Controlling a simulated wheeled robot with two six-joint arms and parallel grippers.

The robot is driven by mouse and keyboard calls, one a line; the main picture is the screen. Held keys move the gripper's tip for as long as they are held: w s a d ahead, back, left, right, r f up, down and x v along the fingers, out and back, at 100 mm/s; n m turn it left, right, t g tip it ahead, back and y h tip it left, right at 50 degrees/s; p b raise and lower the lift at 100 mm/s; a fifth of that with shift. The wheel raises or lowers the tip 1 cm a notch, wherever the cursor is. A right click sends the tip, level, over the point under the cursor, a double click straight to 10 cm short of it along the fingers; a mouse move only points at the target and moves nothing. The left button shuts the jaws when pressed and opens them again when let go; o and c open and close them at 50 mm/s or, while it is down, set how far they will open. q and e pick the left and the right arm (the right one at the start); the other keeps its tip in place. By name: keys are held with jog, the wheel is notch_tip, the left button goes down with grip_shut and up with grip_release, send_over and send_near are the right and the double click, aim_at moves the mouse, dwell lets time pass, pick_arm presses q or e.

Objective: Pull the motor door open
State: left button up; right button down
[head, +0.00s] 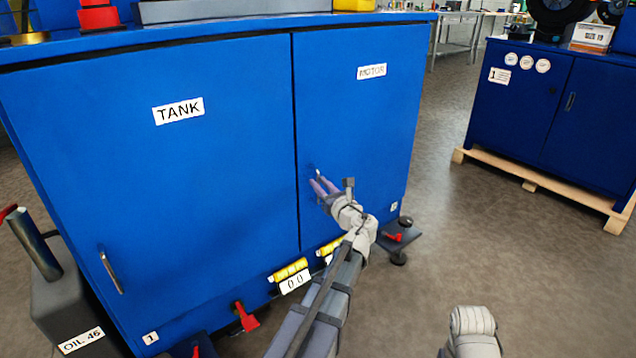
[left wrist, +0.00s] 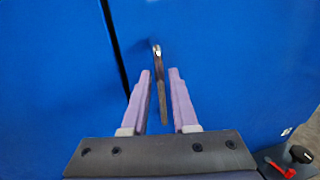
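The blue motor door (head: 355,120) is the right-hand door of the blue cabinet, labelled MOTOR. It looks closed, flush beside the tank door (head: 220,170). My left gripper (head: 318,184) is at the motor door's handle, near its left edge. In the left wrist view the metal handle (left wrist: 157,70) stands between the two purple fingers of the left gripper (left wrist: 159,74). The fingers are apart, with a gap on each side of the handle. In the head view the gripper mostly hides the handle. Of my right arm, only a pale link shows at the bottom; its gripper is out of view.
The tank door has its own handle (head: 110,272) at lower left. A grey oil can (head: 65,305) stands left of the cabinet. A levelling foot (head: 400,236) with a red part juts out at the cabinet's right corner. Floor (head: 470,240) is clear toward another blue cabinet (head: 540,110).

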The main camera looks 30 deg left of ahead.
pick_arm(q)
jog(key=shift+x, duration=0.9)
grip_shut()
dwell(0.9)
